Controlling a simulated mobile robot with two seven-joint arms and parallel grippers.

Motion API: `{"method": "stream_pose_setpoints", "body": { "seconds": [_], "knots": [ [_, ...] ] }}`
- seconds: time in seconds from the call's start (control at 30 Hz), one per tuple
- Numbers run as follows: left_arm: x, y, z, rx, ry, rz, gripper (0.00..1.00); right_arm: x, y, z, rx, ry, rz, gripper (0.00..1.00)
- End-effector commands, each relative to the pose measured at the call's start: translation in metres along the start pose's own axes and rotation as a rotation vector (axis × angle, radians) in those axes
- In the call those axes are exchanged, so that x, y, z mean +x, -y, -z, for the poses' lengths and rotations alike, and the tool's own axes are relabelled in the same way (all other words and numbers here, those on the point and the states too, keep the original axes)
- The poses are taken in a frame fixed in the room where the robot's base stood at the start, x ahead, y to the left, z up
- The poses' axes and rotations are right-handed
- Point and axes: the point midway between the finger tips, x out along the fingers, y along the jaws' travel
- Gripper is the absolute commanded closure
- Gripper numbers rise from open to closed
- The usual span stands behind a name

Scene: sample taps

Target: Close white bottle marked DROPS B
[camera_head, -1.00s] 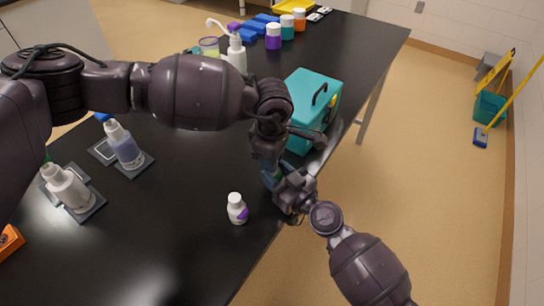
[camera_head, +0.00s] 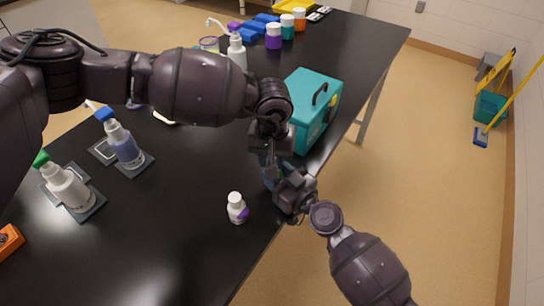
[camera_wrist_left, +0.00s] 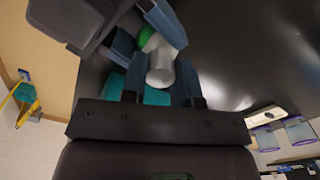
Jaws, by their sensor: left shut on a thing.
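A small white bottle (camera_wrist_left: 160,66) lies between the fingers of my left gripper (camera_wrist_left: 160,90), which is shut on it. A green part (camera_wrist_left: 145,37) shows at its far end, between the blue fingers of my right gripper (camera_wrist_left: 141,32). I cannot tell whether those fingers touch it. In the head view my left gripper (camera_head: 271,172) and right gripper (camera_head: 282,187) meet near the table's right edge, and the held bottle is mostly hidden. Another white bottle with a purple label (camera_head: 237,208) stands upright on the table to their left. No lettering is readable.
A teal box (camera_head: 313,105) stands just behind the grippers on the black table (camera_head: 185,235). Two larger bottles, one green-topped (camera_head: 68,188) and one blue-topped (camera_head: 123,146), stand on dark pads at left. Coloured jars (camera_head: 273,37) stand at the back.

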Motion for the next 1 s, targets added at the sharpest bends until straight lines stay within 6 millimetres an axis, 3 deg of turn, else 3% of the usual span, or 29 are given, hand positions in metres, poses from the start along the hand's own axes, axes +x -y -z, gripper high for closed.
{"method": "stream_pose_setpoints", "body": {
  "seconds": [0.37, 0.4, 0.57, 0.83, 1.0],
  "knots": [
    [-0.001, -0.001, 0.000, 0.046, 0.000, -0.001, 0.94, 0.000, 0.000, -0.001, 0.000, 0.002, 0.000, 1.00],
    [-0.001, -0.001, 0.000, 0.046, 0.000, -0.001, 0.71, 0.000, 0.000, -0.001, 0.000, 0.002, 0.000, 1.00],
    [0.000, 0.000, 0.000, 0.045, 0.000, 0.000, 0.47, 0.000, 0.000, -0.001, 0.000, 0.002, 0.000, 1.00],
    [-0.001, 0.000, 0.000, 0.044, 0.000, 0.000, 0.47, 0.000, 0.000, -0.001, 0.000, 0.002, 0.000, 1.00],
    [-0.011, 0.000, 0.000, 0.043, -0.001, 0.000, 0.47, 0.000, 0.000, -0.001, 0.000, 0.002, 0.000, 1.00]
  ]
}}
